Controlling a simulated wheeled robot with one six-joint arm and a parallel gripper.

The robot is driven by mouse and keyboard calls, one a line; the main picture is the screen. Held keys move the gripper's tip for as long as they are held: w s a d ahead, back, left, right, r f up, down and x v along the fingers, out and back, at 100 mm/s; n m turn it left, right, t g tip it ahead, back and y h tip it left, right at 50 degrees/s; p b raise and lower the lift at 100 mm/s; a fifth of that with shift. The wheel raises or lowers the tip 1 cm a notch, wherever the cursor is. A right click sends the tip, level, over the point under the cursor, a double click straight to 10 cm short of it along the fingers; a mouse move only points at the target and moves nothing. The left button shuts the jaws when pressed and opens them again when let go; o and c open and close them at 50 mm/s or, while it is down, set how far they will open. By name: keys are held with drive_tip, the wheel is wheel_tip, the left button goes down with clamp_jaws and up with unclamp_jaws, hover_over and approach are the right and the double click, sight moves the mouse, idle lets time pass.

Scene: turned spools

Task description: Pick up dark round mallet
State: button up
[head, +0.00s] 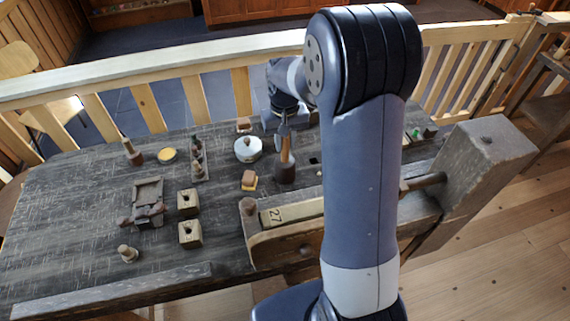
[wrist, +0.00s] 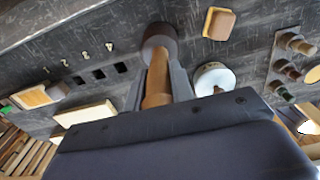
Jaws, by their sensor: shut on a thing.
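The round mallet has a dark head (head: 285,174) and a lighter brown wooden handle that points up. It is in the middle of the bench in the head view, head down and close to upright. The mallet also shows in the wrist view (wrist: 158,42), with its dark head beyond the fingertips. My gripper (wrist: 158,78) is shut on the handle, one finger on each side. In the head view my gripper (head: 284,133) comes down from above onto the handle, partly behind my arm. I cannot tell whether the mallet head touches the bench top.
A white round pot with a knob (head: 248,149) and a tan-and-brown block (head: 249,181) stand close left of the mallet. Wooden blocks with holes (head: 190,234) stand further left. A vise (head: 300,240) lies along the front edge.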

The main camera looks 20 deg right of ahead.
clamp_jaws()
drive_tip(key=shift+r, duration=0.1)
wheel_tip(320, 180, up, 10)
drive_tip(key=shift+f+b, duration=0.1)
drive_tip(key=shift+b, duration=0.4)
drive_tip(key=shift+o, duration=0.8)
unclamp_jaws()
clamp_jaws()
